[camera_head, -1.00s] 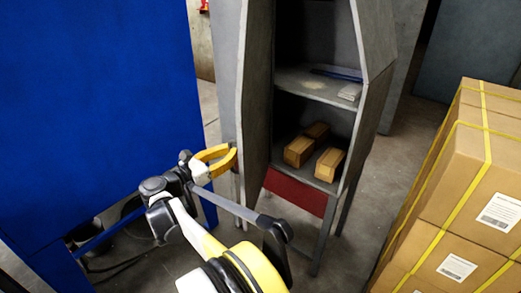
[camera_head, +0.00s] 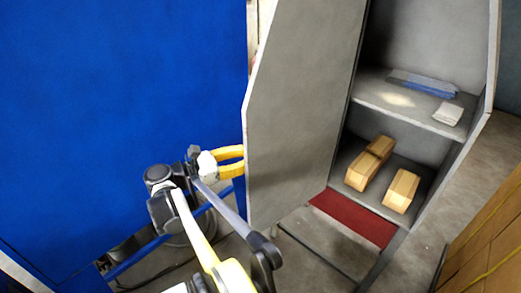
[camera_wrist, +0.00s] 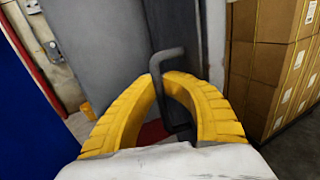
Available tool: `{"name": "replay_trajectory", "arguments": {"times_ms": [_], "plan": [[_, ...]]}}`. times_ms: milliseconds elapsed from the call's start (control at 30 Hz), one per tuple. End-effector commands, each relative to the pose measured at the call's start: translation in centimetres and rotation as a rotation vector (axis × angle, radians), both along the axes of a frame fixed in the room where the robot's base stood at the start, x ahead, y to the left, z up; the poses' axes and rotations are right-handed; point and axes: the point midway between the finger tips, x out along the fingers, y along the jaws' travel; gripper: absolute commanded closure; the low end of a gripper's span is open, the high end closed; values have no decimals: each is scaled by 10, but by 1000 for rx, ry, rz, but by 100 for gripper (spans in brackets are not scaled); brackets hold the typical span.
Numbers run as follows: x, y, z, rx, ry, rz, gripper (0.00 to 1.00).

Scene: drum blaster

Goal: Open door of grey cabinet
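The grey cabinet (camera_head: 425,128) stands at the right in the head view, its front open onto its shelves. Its grey door (camera_head: 305,105) is swung out to the left, with its inner face towards the head camera. My gripper (camera_head: 240,161) is at the door's free edge, on its outer side; the door edge partly hides the fingertips. In the wrist view, the yellow fingers of my gripper (camera_wrist: 160,80) close around the dark bar handle (camera_wrist: 170,55) of the door. The handle's lower part shows between the fingers.
A blue panel (camera_head: 110,90) fills the left side, close behind my arm. Wooden blocks (camera_head: 402,190) lie on the cabinet's lower shelf, and a white item (camera_head: 448,113) lies on the upper one. Stacked cartons (camera_wrist: 268,65) stand at the right. A red strip (camera_head: 352,218) runs below the opening.

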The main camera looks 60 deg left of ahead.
Motion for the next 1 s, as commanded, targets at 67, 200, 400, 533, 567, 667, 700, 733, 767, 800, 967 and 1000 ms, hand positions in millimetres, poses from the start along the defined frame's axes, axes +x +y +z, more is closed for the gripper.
{"name": "replay_trajectory", "arguments": {"times_ms": [67, 200, 400, 533, 567, 667, 700, 733, 767, 800, 967, 1000], "plan": [[-4, 0, -1, 0, 3, 7, 100], [-6, 0, -1, 0, 3, 11, 100], [-6, 0, -1, 0, 3, 11, 100], [-6, 0, -1, 0, 3, 11, 86], [-6, 0, -1, 0, 2, 11, 77], [-5, 0, -1, 0, 2, 11, 68], [-5, 0, -1, 0, 2, 11, 68], [-5, 0, -1, 0, 2, 10, 68], [-5, 0, -1, 0, 2, 10, 68], [-5, 0, -1, 0, 1, 10, 68], [-9, 0, -1, 0, 1, 11, 68], [-13, 1, -1, 0, 1, 11, 68]]}}
